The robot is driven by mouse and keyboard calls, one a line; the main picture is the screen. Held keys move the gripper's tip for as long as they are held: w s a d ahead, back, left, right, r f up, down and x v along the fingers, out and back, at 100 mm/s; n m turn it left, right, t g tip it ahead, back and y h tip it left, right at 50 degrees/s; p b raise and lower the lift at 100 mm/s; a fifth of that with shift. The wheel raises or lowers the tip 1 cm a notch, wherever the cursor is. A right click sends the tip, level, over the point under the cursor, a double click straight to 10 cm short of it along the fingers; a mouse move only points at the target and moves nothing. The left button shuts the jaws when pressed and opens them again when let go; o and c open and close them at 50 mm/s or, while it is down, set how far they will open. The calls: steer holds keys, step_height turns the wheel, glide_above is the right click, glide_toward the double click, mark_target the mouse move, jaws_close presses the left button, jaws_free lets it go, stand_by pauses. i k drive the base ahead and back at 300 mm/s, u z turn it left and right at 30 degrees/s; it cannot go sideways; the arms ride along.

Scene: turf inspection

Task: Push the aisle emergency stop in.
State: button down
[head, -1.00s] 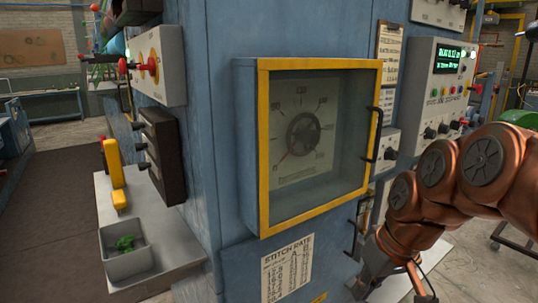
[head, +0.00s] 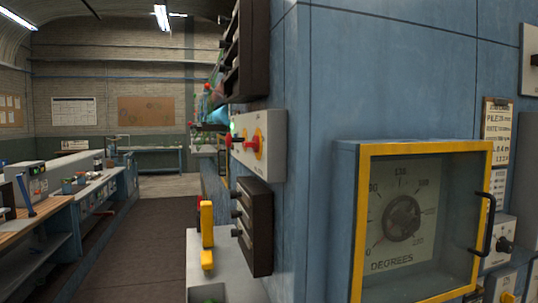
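A red mushroom button on a yellow backing (head: 257,143) sits on a grey control box on the side of the blue machine that faces the aisle. It looks like the aisle emergency stop, seen nearly edge-on. I cannot tell whether it is in or out. A second red knob (head: 231,142) sticks out beside it on the left, and a small green light (head: 232,127) shows above that knob. My gripper and arm are out of view.
A yellow-framed glass case (head: 420,150) with a dial and black handle juts from the machine at right. Dark slotted boxes (head: 252,225) and a yellow handle (head: 207,225) are below the control box. The aisle floor (head: 150,240) is clear; a workbench (head: 70,195) lines its left side.

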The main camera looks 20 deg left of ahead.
mark_target(230, 140)
steer(key=u, duration=1.85)
steer(key=i, duration=0.75)
steer(key=u, duration=0.55)
